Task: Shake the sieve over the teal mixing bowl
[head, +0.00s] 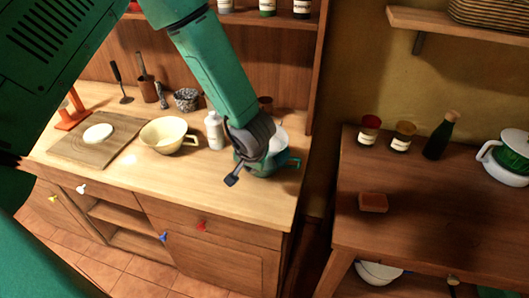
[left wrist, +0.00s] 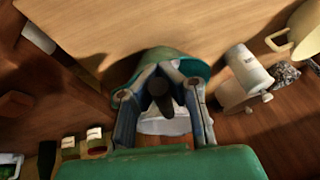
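The teal mixing bowl (head: 284,163) stands near the right end of the light wooden counter, partly hidden by my left gripper (head: 246,168). In the left wrist view its teal rim (left wrist: 196,66) shows behind the fingers. My left gripper (left wrist: 161,72) has its fingers drawn together around a dark handle (left wrist: 160,92). A pale round piece, apparently the sieve (left wrist: 163,124), shows beyond the fingers; it also shows above the bowl in the head view (head: 280,143). Whether it touches the bowl's rim is hidden. My right gripper is not in view.
Left of the bowl stand a white bottle (head: 213,131) and a cream bowl (head: 167,136). A wooden board (head: 75,148) holds a white oval thing. A darker counter (head: 430,215) with jars and a green bottle (head: 441,136) stands across a gap. The counter front is clear.

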